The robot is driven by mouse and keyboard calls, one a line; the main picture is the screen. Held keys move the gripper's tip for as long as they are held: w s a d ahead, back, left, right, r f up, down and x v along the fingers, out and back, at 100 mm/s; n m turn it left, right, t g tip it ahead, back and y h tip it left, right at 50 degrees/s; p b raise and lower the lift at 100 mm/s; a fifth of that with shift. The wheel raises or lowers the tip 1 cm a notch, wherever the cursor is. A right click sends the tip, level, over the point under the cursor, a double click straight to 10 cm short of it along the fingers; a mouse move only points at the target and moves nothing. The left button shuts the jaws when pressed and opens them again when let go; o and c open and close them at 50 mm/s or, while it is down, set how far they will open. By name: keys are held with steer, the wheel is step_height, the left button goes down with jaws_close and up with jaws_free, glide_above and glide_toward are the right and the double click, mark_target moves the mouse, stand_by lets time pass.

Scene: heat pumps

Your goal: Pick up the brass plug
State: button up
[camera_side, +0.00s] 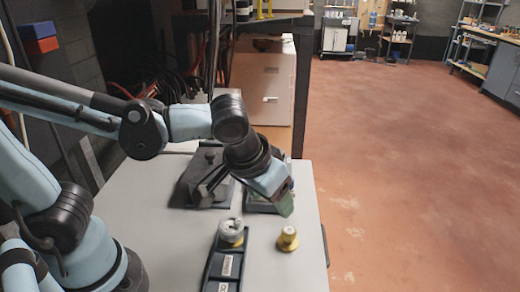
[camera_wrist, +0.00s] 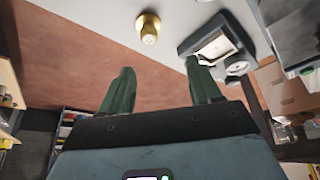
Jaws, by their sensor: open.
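The brass plug (camera_side: 288,239) stands upright on the grey table, near its right edge. It is a small gold-coloured piece with a paler top. In the wrist view the brass plug (camera_wrist: 149,27) shows near the top, beyond the fingertips and between their lines. My gripper (camera_side: 285,205) is above the table, behind the plug in the side view and apart from it. In the wrist view its two green fingers (camera_wrist: 160,78) are spread with nothing between them.
A dark labelled tray (camera_side: 222,266) holding a round silver-and-brass fitting (camera_side: 231,232) lies left of the plug. A dark grey device (camera_side: 205,180) sits behind. Another device with a light panel (camera_wrist: 215,47) is near my gripper. The table (camera_side: 170,245) is bare at front left.

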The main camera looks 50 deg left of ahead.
mark_target(289, 231)
steer(key=shift+d+x, duration=0.3)
steer(key=shift+x, duration=1.75)
steer(key=shift+d+x, duration=0.35)
steer(key=shift+x, duration=1.7)
steer(key=shift+d+x, duration=0.3)
steer(key=shift+x, duration=1.75)
steer(key=shift+s+f, duration=0.1)
steer(key=shift+s, duration=0.1)
jaws_close()
